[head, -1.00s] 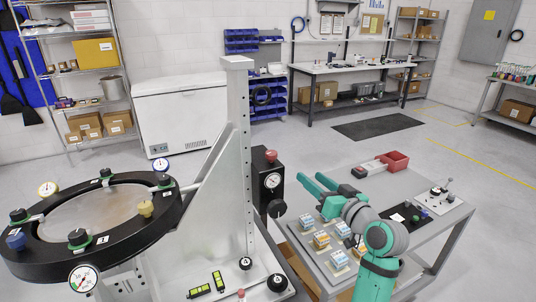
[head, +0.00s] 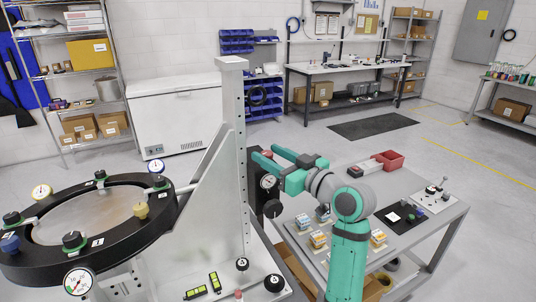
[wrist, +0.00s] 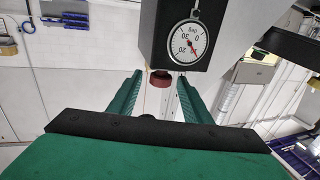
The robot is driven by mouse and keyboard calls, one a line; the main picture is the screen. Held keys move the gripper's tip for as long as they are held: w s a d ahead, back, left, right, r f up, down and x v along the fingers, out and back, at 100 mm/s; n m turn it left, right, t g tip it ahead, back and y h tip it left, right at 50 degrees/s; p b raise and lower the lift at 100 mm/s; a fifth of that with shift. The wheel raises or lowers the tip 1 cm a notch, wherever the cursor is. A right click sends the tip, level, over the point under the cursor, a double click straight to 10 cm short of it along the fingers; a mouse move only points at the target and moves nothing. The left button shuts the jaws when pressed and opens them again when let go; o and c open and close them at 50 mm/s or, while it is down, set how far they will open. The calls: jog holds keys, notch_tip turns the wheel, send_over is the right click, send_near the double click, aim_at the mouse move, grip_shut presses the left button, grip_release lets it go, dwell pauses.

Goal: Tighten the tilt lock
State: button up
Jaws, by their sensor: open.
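The black tilt box (head: 270,190) is mounted on the side of the grey upright. It has a white dial (head: 268,181), a red knob (head: 266,153) on top and a black knob (head: 272,208) low on its side. No label shows which knob is the tilt lock. In the wrist view the box appears upside down, with the degree dial (wrist: 187,42) and the red knob (wrist: 160,79) between the fingertips. My gripper (head: 265,158) is open at the top of the box, its fingers either side of the red knob with gaps visible. It also shows in the wrist view (wrist: 160,75).
The round black mirror ring (head: 120,240), with several knobs and gauges, stands left of the upright (head: 232,120).

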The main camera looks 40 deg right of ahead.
jog(key=shift+w, duration=0.6)
jog(key=c, duration=1.1)
